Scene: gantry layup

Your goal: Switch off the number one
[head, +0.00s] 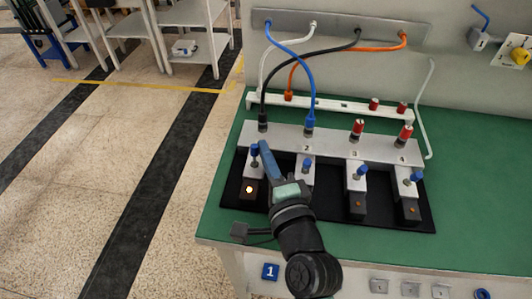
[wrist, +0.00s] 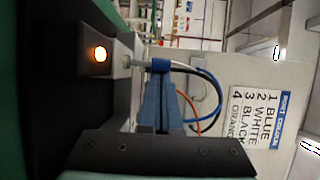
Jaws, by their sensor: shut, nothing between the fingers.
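The number one switch stands at the left end of the row on the bench. Its lever has a blue cap (head: 254,150), and its lamp (head: 249,189) glows orange. In the wrist view, the lit lamp (wrist: 100,54) is at upper left and the blue cap (wrist: 161,66) is right at the tips of my gripper (wrist: 160,82). In the head view, my gripper (head: 263,147) has its blue fingers shut and empty, just right of that lever. I cannot tell whether they touch the cap. The number two lever (head: 307,163) is right of my gripper; its lamp is hidden.
Levers three (head: 361,171) and four (head: 415,177) stand farther right, their lamps looking unlit. Black (head: 262,122) and blue (head: 309,122) cable plugs and red plugs (head: 357,128) rise behind. A colour-list sign (wrist: 265,100) hangs in the wrist view. The green bench (head: 480,215) is clear at right.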

